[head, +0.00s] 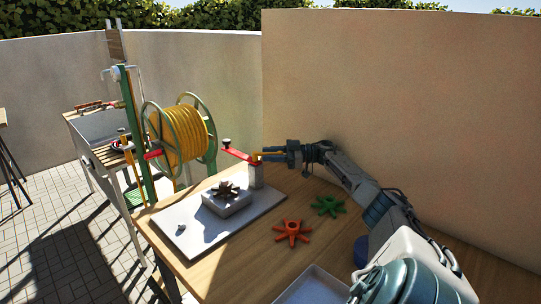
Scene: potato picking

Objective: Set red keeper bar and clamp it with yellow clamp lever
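The red keeper bar (236,154) lies across the top of a grey post at the back of a pale board, with a dark knob at its far left end. The yellow clamp lever (257,157) is at the right end of the red bar, on top of the post. My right gripper (268,154) reaches in from the right, its fingers at the yellow lever and overlapping it. Whether the fingers are closed on the lever is too small to tell. My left gripper is not in view.
The pale board (190,239) carries a grey block (229,208) with a dark star-shaped part. An orange star part (292,232) and a green one (327,206) lie on the wooden table (240,270). A white tray (312,287) is at the front. A hose reel (181,137) stands behind.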

